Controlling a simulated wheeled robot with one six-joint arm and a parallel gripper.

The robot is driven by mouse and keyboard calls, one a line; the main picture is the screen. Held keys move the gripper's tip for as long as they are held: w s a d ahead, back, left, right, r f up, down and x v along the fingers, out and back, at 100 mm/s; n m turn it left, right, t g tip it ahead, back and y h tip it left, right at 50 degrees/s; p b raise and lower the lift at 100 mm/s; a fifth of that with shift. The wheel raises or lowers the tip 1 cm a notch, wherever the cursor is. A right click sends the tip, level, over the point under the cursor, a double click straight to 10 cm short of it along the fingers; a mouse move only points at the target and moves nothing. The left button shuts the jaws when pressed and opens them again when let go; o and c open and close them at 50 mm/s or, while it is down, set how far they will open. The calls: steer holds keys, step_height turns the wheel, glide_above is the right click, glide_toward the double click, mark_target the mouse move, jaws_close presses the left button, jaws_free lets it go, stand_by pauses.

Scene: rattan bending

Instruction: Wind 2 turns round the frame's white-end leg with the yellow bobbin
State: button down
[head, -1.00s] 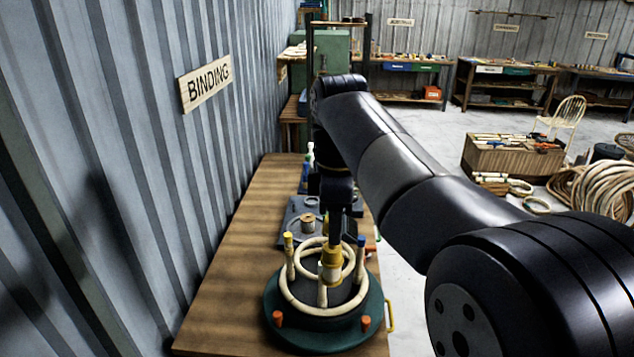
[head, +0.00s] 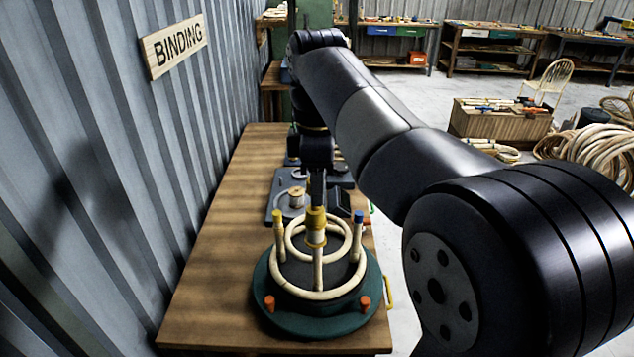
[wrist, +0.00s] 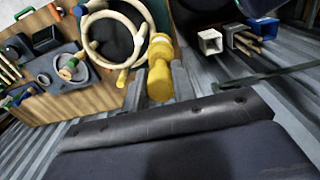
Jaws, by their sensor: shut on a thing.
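The frame (head: 287,285) is a pale rattan ring shape standing on a dark green round stand (head: 300,325). One upright leg has a yellow end (head: 277,215) and another a blue end (head: 360,242). A front leg (head: 318,270) stands between them; its end is hidden or blends with the bobbin, so I cannot see its white tip clearly. My gripper (wrist: 156,85) is shut on the yellow bobbin (head: 316,218), which also shows in the wrist view (wrist: 160,55). The bobbin lines up with that front leg's top; I cannot tell whether they touch or whether any cane is wound.
The stand sits on a wooden bench (head: 215,255) beside a corrugated wall. Orange pegs (head: 269,303) stick up from its front rim. A grey tray with a spool (head: 296,197) lies behind it. Bare bench top is free on the left.

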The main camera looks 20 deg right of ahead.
steer(key=b, duration=0.4)
glide_above(318, 236)
steer(key=w, duration=0.2)
steer(key=f, duration=0.4)
steer(key=shift+s+d+f, duration=0.1)
steer(key=shift+d+f, duration=0.15)
steer(key=shift+f+b, duration=2.2)
steer(key=shift+f, duration=1.8)
steer(key=shift+r, duration=0.1)
